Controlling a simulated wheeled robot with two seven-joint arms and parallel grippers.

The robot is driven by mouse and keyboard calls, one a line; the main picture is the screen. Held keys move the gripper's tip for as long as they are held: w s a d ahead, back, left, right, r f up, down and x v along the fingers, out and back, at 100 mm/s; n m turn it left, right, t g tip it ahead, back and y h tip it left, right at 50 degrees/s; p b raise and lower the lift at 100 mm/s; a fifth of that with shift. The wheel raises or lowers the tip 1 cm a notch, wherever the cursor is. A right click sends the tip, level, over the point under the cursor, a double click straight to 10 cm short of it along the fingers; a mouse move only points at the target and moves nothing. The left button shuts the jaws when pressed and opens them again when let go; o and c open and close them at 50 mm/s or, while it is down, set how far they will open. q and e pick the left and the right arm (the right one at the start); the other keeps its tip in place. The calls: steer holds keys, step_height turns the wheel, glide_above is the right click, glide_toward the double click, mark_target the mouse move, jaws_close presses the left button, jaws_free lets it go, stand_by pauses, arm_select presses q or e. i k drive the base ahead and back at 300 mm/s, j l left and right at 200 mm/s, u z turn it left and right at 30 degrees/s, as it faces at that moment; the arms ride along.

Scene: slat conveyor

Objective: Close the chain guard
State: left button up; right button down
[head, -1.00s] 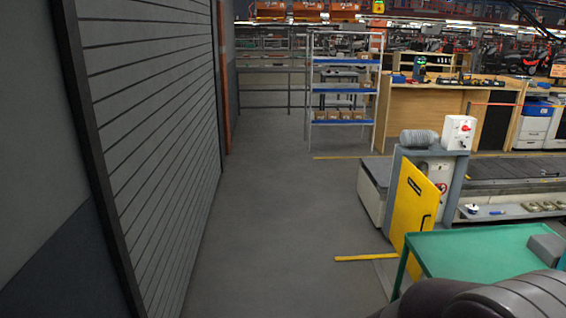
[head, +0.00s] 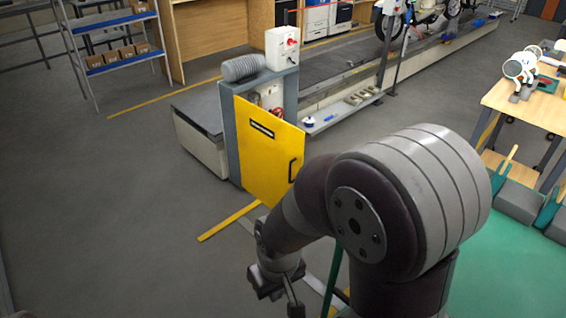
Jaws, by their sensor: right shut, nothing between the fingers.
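The chain guard (head: 262,152) is a yellow door panel with a black label and a dark handle (head: 292,171) near its right edge. It hangs on a grey-blue housing (head: 232,130) at the end of the conveyor. It stands open, swung out toward me, with some of the inside showing above and behind it. My right gripper (head: 290,296) is low in the picture, below and nearer than the guard, apart from it. It is shut and empty, and its tips are partly cut off by the lower edge. My left gripper is not in view.
The conveyor (head: 345,82) runs back to the right. A white control box (head: 283,48) tops the housing. A yellow floor line (head: 228,222) crosses open floor before the guard. The left floor is clear.

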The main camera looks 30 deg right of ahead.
mark_target(271, 150)
steer(key=i+z, duration=0.15)
steer(key=z, duration=0.2)
steer(key=i+j+z, duration=0.1)
steer(key=z, duration=0.25)
steer(key=i+j+z, duration=0.15)
steer(key=z, duration=0.15)
steer(key=i+j, duration=0.2)
steer(key=i, duration=0.25)
steer(key=i+j, duration=0.2)
steer(key=i, duration=0.25)
steer(key=i+j+u, duration=0.1)
steer(key=i, duration=0.35)
steer(key=i+j, duration=0.3)
steer(key=i, duration=0.15)
